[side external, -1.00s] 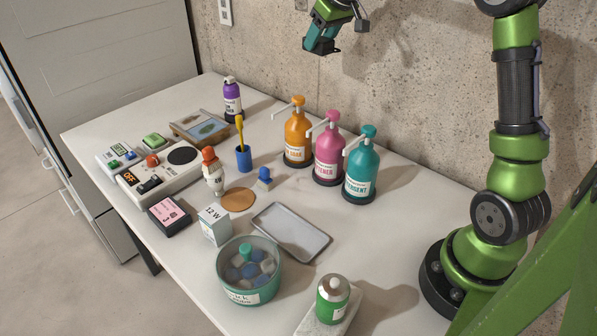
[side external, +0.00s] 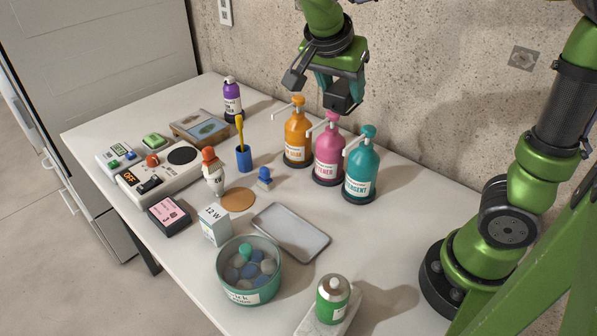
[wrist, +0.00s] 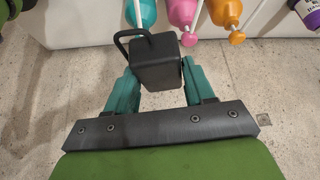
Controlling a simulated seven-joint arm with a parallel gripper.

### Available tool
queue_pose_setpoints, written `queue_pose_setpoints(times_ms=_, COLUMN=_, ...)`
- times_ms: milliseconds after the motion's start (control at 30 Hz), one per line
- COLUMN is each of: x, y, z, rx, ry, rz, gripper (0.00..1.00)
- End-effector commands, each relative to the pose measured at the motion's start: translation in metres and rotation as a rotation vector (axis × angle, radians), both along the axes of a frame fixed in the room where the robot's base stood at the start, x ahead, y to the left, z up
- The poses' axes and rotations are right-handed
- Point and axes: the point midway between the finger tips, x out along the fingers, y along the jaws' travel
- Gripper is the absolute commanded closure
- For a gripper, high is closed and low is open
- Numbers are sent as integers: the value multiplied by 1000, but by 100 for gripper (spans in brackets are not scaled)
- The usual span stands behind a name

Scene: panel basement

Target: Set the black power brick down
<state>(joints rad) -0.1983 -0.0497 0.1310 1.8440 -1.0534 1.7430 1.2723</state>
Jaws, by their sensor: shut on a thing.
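My gripper (wrist: 157,82) has teal fingers and is shut on the black power brick (wrist: 155,60), which has a thin black cord looping at its left side in the wrist view. In the side view my gripper (side external: 335,88) holds the black power brick (side external: 344,96) in the air, above and behind the pump bottles near the wall. The brick is clear of the table. Its underside and the far finger are partly hidden in the side view.
Orange (side external: 297,135), pink (side external: 329,150) and teal (side external: 361,168) pump bottles stand close below the gripper. A grey tray (side external: 291,232), round teal tub (side external: 249,292), cork coaster (side external: 238,200) and white console (side external: 158,180) lie forward. Bare tabletop (side external: 400,235) shows right of the tray.

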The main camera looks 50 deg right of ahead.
Motion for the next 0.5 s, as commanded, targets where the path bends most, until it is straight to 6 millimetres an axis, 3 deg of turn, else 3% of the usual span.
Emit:
queue_pose_setpoints(times_ms=200, x=-60, y=18, z=4, rx=2, ry=-4, rz=-408, gripper=82)
queue_pose_setpoints(times_ms=500, x=-124, y=26, z=7, rx=4, ry=-2, rz=-841, gripper=82)
